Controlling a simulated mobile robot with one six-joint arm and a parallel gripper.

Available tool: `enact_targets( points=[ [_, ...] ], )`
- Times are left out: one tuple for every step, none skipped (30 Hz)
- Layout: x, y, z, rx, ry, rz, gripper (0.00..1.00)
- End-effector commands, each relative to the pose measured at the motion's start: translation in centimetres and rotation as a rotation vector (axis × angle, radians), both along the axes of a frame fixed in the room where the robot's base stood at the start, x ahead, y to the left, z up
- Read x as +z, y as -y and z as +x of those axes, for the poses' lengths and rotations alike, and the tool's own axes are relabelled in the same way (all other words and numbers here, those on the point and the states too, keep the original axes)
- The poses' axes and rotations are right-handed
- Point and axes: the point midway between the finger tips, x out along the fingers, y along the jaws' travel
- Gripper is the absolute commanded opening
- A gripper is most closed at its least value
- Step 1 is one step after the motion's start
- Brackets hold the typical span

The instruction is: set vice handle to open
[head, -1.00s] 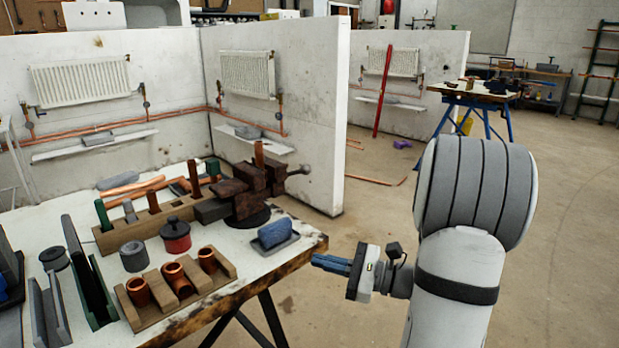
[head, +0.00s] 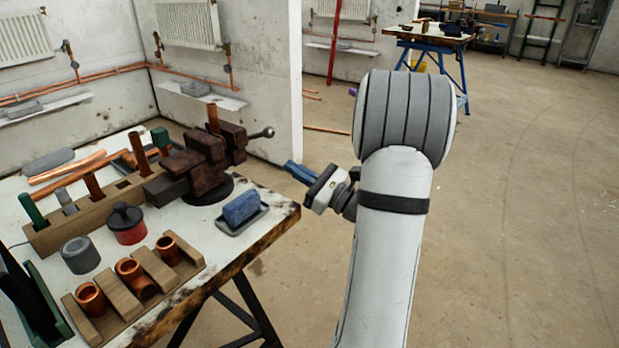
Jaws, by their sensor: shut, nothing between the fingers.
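A dark, rusty vice (head: 207,165) stands on a round base near the back right of the workbench. Its metal handle (head: 262,133) sticks out to the right of the vice and ends in a round knob. My gripper (head: 289,166) has blue fingers and is shut and empty. It is beyond the bench's right end, in the air, to the right of the vice and lower in the picture than the handle. It appears apart from the handle; the exact depth between them is hard to tell.
A blue sponge in a dark tray (head: 245,223) lies near the bench's right corner. A red pot (head: 126,224), copper fittings in a wooden rack (head: 195,252) and a wooden tool block (head: 45,240) fill the bench (head: 205,297). A white partition wall stands behind. Floor at right is clear.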

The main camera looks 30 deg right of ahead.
Motion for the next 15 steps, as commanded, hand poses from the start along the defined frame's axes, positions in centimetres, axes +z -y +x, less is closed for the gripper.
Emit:
enact_targets(
  points=[
    [0.3, -0.7, 1.0, 0.004, 0.003, -0.003, 0.00],
    [0.5, -1.0, 1.5, 0.006, 0.002, -0.002, 0.00],
    [0.7, -1.3, 2.2, 0.003, 0.002, -0.003, 0.00],
    [0.9, -1.6, 2.7, 0.003, 0.002, -0.003, 0.00],
    [1.1, -1.8, 3.2, 0.003, 0.003, -0.002, 0.00],
    [1.5, -2.1, 3.7, 0.002, 0.002, -0.002, 0.00],
    [2.1, -2.2, 3.7, 0.000, 0.004, -0.004, 0.00],
    [2.6, -2.3, 3.8, -0.001, 0.004, -0.003, 0.00],
    [3.1, -2.5, 4.0, -0.002, 0.003, -0.003, 0.00],
    [3.4, -2.6, 4.1, -0.002, 0.003, -0.003, 0.00],
    [3.7, -2.7, 4.2, -0.002, 0.003, -0.003, 0.00],
    [4.0, -2.8, 4.4, -0.002, 0.002, -0.002, 0.00],
    [4.2, -2.9, 4.5, -0.002, 0.001, -0.002, 0.00],
    [4.4, -2.9, 4.5, -0.003, 0.001, -0.002, 0.00],
    [4.6, -3.0, 4.6, -0.003, 0.001, -0.002, 0.00]
  ],
)
